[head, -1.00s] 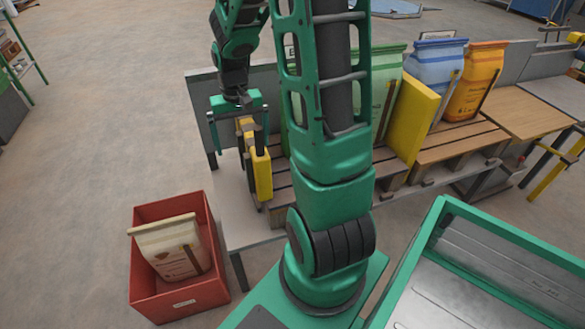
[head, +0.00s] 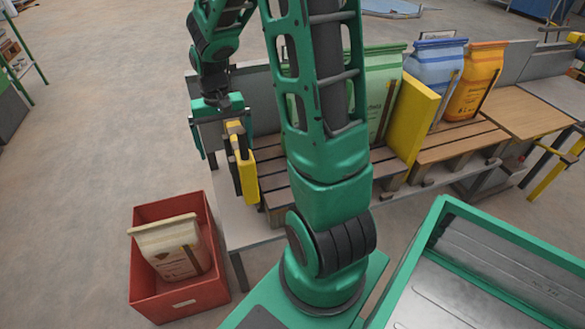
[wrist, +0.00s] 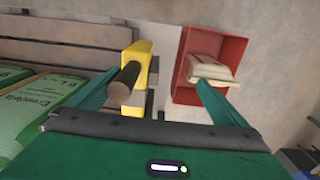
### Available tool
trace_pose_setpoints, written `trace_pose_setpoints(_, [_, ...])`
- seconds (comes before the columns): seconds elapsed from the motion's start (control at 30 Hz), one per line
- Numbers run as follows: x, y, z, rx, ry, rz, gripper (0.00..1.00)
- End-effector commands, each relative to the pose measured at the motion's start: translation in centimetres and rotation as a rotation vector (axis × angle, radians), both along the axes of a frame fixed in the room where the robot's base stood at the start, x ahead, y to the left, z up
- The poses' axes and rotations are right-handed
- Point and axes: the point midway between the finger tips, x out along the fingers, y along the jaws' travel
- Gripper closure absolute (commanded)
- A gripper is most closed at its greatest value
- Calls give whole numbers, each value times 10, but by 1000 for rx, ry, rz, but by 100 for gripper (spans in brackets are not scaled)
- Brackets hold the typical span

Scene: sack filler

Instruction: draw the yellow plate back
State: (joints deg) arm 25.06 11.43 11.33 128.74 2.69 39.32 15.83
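The yellow plate (head: 247,177) stands upright at the left end of the slatted bench. A dark-ended handle (head: 236,139) and yellow bracket join it at the top. In the wrist view the plate (wrist: 143,63) lies beyond the dark round handle end (wrist: 125,83). My gripper (head: 221,132) is at the handle, its fingers wide apart. In the wrist view the handle sits between the fingers (wrist: 152,90), much nearer the left one. I cannot tell whether that finger touches it. The right finger is well clear.
A red bin (head: 205,287) with a cream sack (head: 172,248) stands on the floor at lower left. Green, blue (head: 436,68) and orange (head: 474,83) sacks stand on the bench. A larger yellow panel (head: 413,121) stands between the green and blue sacks. My arm hides part of the bench.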

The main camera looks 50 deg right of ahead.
Motion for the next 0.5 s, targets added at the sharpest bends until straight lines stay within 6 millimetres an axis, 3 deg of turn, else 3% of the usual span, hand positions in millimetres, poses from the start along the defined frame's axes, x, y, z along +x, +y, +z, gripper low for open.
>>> trace_pose_setpoints(0.2, [14,23,0,1,-1,5,3])
trace_pose_setpoints(0.5, [7,11,0,-1,-1,-1,3])
